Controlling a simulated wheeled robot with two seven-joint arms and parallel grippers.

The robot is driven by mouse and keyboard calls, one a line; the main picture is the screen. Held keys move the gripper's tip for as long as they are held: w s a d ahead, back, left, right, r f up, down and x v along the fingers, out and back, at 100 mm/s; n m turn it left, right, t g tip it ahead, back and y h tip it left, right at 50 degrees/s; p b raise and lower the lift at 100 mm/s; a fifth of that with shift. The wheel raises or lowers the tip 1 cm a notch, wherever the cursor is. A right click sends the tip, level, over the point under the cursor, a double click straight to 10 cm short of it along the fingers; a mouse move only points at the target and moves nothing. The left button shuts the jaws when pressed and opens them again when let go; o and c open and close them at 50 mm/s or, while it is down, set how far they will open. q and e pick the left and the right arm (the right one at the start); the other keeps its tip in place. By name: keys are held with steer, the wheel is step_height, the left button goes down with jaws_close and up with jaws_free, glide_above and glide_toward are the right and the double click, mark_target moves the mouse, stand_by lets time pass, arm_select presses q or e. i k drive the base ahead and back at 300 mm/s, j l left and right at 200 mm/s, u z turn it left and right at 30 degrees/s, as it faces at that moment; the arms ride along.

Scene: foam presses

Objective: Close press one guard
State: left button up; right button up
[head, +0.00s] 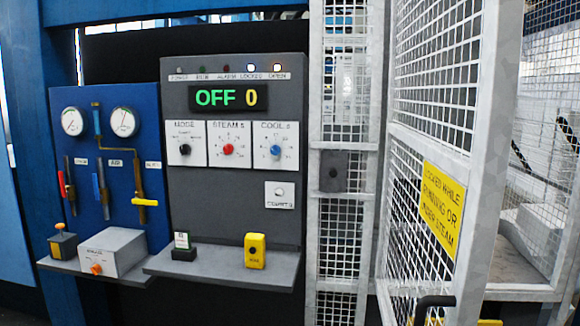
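The press guard (487,150) is a white-framed mesh door on the right, standing swung out toward me at an angle. It carries a yellow warning sign (440,208) about being locked while running or under steam. A black handle (435,301) shows at its lower part, near the bottom edge of the view. A fixed white mesh panel (341,225) stands left of it, with a small grey box (334,171) that has a dark round spot. The guard's lower end is cut off by the frame. Neither of my grippers is in view.
A grey control panel (235,225) stands left of the mesh, its display (215,97) reading OFF 0 and two right-hand lamps lit. A shelf with a yellow button box (255,250) juts out below. A blue gauge panel (85,185) stands farther left.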

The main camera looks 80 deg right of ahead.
mark_target(462, 198)
steer(key=i+j+z, duration=0.1)
steer(key=z, duration=3.5)
